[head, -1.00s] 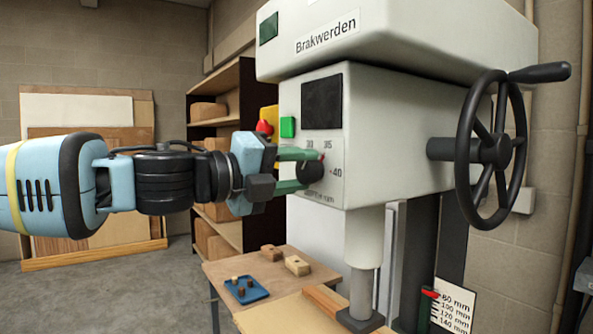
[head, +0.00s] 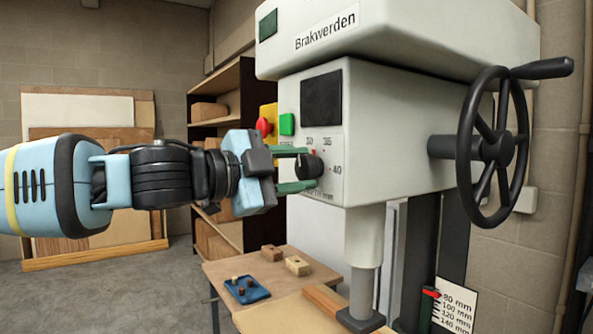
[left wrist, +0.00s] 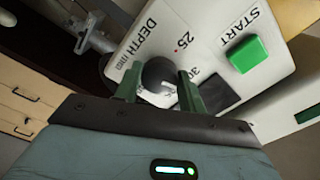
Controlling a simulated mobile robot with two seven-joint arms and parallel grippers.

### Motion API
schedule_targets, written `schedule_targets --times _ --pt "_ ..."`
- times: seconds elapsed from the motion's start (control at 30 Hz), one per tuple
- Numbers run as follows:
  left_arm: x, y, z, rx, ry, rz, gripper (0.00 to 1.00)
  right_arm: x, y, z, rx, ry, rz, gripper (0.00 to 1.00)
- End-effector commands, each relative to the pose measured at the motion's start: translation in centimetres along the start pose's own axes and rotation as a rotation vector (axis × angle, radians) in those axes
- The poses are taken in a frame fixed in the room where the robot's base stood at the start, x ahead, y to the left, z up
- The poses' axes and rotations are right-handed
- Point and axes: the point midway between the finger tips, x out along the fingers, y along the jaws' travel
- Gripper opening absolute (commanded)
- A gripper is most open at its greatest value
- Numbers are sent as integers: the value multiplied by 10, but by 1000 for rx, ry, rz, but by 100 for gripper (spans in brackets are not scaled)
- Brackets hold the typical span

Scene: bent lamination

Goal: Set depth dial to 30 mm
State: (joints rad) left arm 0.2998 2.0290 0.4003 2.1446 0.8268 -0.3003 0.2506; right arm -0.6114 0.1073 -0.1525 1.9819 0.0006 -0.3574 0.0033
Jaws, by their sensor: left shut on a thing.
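The depth dial (head: 311,166) is a round black knob on the white front panel of the drill press (head: 393,130). Printed numbers 30, 35 and 40 show around it in the head view. A small red mark shows at its top, on the side of the 30 and 35; its exact reading is too small to tell. My left gripper (head: 299,169) is shut on the dial, with its green fingers above and below it. In the left wrist view the dial (left wrist: 158,75) sits between the fingers, with 25 and part of 30 printed close by. My right gripper is not in view.
A black handwheel (head: 491,149) is on the right. Below stands a low table with a blue tray (head: 247,290) and wooden blocks (head: 298,266).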

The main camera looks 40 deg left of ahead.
Motion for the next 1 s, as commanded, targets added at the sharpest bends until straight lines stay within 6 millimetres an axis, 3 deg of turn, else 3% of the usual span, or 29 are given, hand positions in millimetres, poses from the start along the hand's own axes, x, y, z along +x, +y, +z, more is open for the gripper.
schedule_targets --times 0.4,1.0 --pt "0 1 0 -208 0 0 17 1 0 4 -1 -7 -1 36" --pt "0 0 0 -242 0 0 17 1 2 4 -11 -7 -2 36"
